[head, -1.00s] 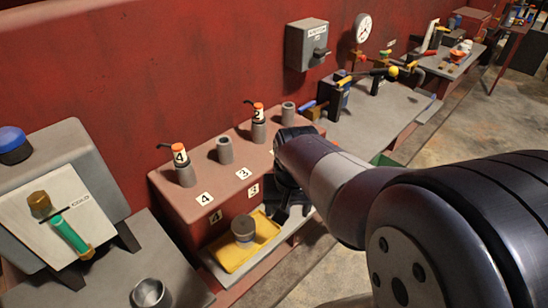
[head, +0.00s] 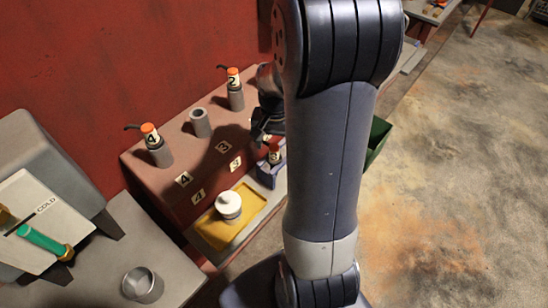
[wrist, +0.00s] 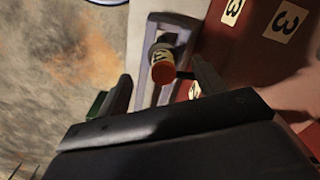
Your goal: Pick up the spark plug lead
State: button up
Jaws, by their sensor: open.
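The loose spark plug lead (head: 274,153) has an orange cap and a pale numbered band. It stands in a small blue-grey holder (head: 268,176) at the front of the engine block. In the wrist view the lead (wrist: 163,68) shows orange end toward the camera, in the gap between the fingers. My gripper (wrist: 161,80) is open around the line of the lead, not closed on it; I cannot tell the remaining depth. In the head view my gripper (head: 262,128) is dark, just above the lead, partly hidden by my arm.
Lead 4 (head: 151,136) and lead 2 (head: 234,80) sit on posts on the red block (head: 185,160). A bare post (head: 200,122) stands between them. A white-topped pot (head: 229,205) sits on a yellow tray (head: 215,236). A green bin (head: 378,138) is right of my arm.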

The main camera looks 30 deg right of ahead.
aim_at(274, 161)
jog(key=shift+w+d+f+p, duration=0.15)
jog(key=shift+f+p, duration=0.1)
jog(key=shift+f, duration=1)
jog(key=shift+w+a+f+p, duration=0.1)
jog(key=shift+f+p, duration=0.1)
jog(key=shift+f, duration=1)
jog(key=shift+c, duration=0.4)
jog(key=c, duration=1)
